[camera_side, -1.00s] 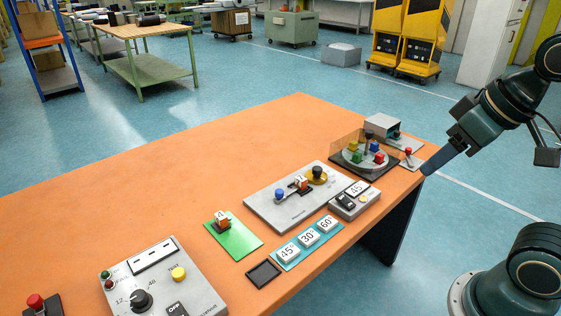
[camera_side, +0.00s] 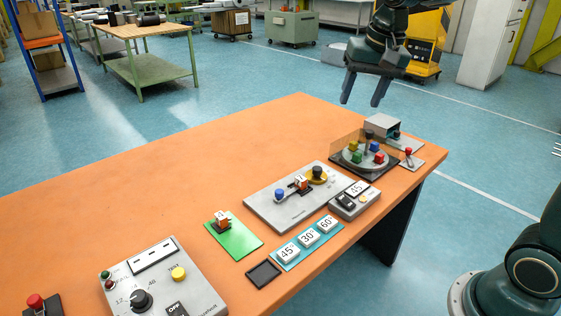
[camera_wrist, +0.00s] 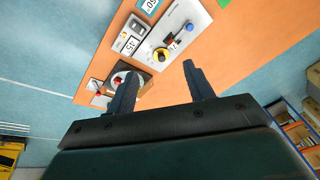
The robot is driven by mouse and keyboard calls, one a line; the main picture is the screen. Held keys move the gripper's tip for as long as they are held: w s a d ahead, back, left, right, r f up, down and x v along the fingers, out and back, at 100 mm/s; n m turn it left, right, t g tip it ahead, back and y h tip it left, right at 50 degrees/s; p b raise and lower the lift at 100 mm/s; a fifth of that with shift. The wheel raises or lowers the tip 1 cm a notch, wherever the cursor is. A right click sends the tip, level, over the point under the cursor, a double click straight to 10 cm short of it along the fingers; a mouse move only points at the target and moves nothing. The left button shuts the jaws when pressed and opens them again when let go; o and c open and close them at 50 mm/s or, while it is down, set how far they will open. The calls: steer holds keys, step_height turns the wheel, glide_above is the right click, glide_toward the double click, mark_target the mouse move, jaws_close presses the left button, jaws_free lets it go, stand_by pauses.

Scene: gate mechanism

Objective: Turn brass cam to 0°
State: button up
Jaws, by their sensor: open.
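A blue knob (camera_side: 279,194) and an orange-and-white numbered block (camera_side: 302,182) sit on the same plate. The cam's angle is too small to read. My gripper (camera_side: 361,102) is open and empty, fingers pointing down, high above the table's far right part. In the wrist view my gripper's two fingers (camera_wrist: 160,75) are spread apart, touching nothing.
A turntable (camera_side: 365,158) with coloured blocks and a clear guard stands behind the plate. A grey box with a "45" tile (camera_side: 355,189) sits beside the plate. Angle tiles (camera_side: 308,238) lie in front.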

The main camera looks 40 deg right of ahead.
steer(key=w+d+f+m+g, duration=0.1)
steer(key=w+d+f+m, duration=0.15)
steer(key=w, duration=0.35)
steer(key=w+d+f+m+g, duration=0.1)
steer(key=w+d+f+m, duration=0.1)
steer(key=w+d+f, duration=0.3)
steer(key=m+g, duration=0.1)
steer(key=m, duration=0.3)
glide_above(318, 168)
step_height(318, 168, down, 12)
steer(key=shift+r, duration=0.15)
steer(key=shift+w, duration=0.1)
step_height(318, 168, down, 14)
steer(key=shift+r, duration=0.1)
steer(key=c, duration=1)
